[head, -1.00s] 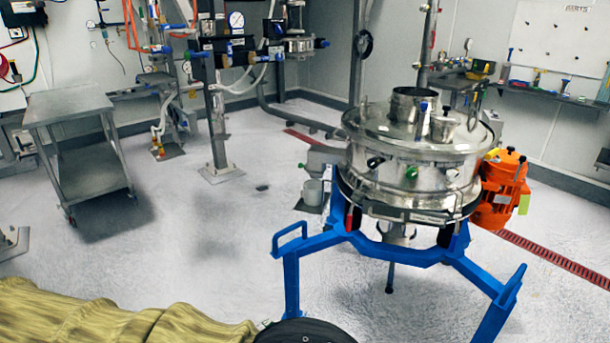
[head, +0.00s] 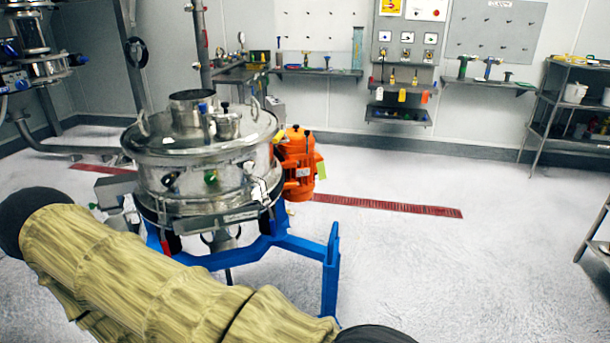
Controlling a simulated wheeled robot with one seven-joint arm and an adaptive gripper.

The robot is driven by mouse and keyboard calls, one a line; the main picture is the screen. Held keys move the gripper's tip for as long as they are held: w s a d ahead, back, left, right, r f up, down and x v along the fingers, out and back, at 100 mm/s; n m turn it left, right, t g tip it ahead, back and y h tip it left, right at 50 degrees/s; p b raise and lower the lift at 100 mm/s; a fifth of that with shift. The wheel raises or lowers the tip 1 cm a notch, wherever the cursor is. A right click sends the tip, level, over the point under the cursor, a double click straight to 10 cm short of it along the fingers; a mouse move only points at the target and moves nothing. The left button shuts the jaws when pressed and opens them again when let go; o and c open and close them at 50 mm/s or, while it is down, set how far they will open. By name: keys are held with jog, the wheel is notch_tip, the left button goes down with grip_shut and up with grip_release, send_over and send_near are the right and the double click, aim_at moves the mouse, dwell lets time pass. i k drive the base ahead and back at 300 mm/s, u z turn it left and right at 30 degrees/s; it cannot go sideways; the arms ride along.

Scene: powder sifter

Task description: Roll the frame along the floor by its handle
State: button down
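The blue frame (head: 300,245) stands on the floor left of centre in the head view and bears a steel round sifter (head: 200,165) with an orange motor (head: 298,165) on its right side. The frame's right leg ends in an upright blue handle (head: 333,250). My arm, in a yellowish sleeve, crosses the lower left in front of the frame and hides its left leg and left handle. My gripper is not in view, so its fingers and what they may hold are hidden.
A red floor drain (head: 390,206) runs along the floor behind the frame. A metal shelf rack (head: 572,110) stands at the right. Wall shelves and a control panel (head: 408,35) line the back wall. The floor at the right is open.

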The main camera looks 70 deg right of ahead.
aim_at(330, 255)
jog(key=z, duration=0.5)
jog(key=k, duration=0.85)
jog(key=z, duration=1.05)
jog(key=i, duration=0.5)
